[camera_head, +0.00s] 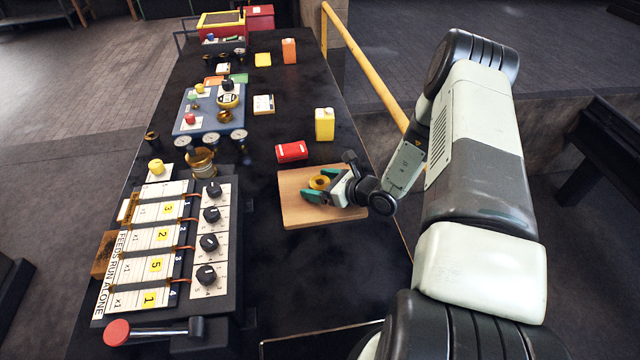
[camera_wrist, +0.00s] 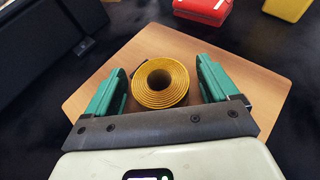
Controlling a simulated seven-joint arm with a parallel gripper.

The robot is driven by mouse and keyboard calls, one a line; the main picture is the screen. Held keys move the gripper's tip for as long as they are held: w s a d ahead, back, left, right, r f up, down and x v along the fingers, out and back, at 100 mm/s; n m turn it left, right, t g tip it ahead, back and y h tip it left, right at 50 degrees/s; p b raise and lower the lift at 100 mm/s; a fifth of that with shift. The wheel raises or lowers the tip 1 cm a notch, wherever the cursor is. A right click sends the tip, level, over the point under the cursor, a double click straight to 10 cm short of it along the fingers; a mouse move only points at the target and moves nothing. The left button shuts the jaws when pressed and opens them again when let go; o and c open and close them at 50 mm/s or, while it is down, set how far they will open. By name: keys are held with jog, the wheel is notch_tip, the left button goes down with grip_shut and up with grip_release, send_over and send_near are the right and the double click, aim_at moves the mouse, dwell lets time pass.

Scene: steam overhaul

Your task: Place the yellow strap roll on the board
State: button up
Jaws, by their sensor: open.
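The yellow strap roll (camera_wrist: 160,84) rests on the wooden board in the wrist view, its coiled end and hollow centre facing the camera. The board (camera_head: 290,212) is a light brown square on the dark table; it also fills the middle of the wrist view (camera_wrist: 146,42). My gripper (camera_head: 319,186) is low over the board, with its green fingers open on either side of the roll. In the wrist view, gaps show between the roll and both fingers (camera_wrist: 160,85). In the head view the roll (camera_head: 319,182) is partly hidden by the gripper.
A red can (camera_head: 291,151) lies just beyond the board, and a yellow canister (camera_head: 324,124) stands behind it. A panel with black knobs (camera_head: 209,242) is to the left. A yellow rail (camera_head: 362,60) runs along the right. Dark table in front of the board is clear.

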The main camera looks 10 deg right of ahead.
jog(key=v, duration=1.2)
jog(key=shift+r, duration=0.1)
jog(key=s+a+r+n+g, duration=0.25)
jog(key=a+r+n, duration=0.2)
jog(key=r, duration=0.35)
jog(key=s+a+r+n+g+h, duration=0.1)
jog(key=s+a+r+n+g, duration=0.15)
jog(key=r+n, duration=0.45)
jog(key=s+a+r+n+g, duration=0.25)
jog(key=a+r+n, duration=0.2)
jog(key=r, duration=0.45)
jog(key=s+d+r+n+t+h, duration=0.3)
jog(key=s+r+n+h, duration=0.5)
jog(key=s+r+n, duration=0.3)
jog(key=shift+s+d+r, duration=0.4)
jog(key=shift+s+r, duration=1.05)
jog(key=shift+s, duration=1)
